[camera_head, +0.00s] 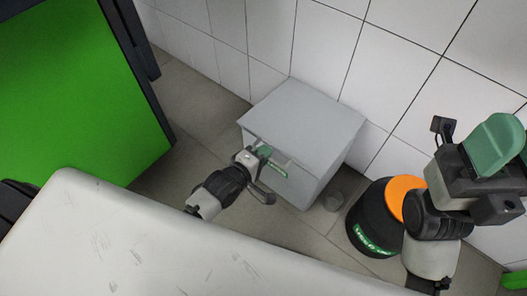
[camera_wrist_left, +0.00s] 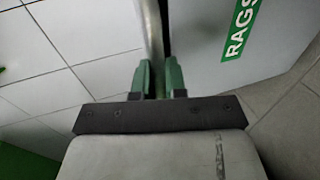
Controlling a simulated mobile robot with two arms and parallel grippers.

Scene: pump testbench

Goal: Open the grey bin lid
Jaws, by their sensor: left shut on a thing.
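The grey bin (camera_head: 315,165) stands on the floor against the tiled wall. Its flat grey lid (camera_head: 305,112) lies closed on top. A thin handle bar (camera_head: 288,160) runs along its front. My left gripper (camera_head: 265,152) is at the bin's front, shut on the handle. In the left wrist view the handle bar (camera_wrist_left: 154,35) passes between the green fingers of my left gripper (camera_wrist_left: 157,72). The bin's grey front (camera_wrist_left: 210,55), with a green RAGS label, is just to the right there. My right gripper (camera_head: 497,142) is raised at the right; its jaw opening cannot be made out.
A black drum (camera_head: 362,222) with an orange top and green label stands right of the bin, partly behind my right arm. A pale worn surface (camera_head: 160,240) fills the foreground. A green panel (camera_head: 75,95) is at left.

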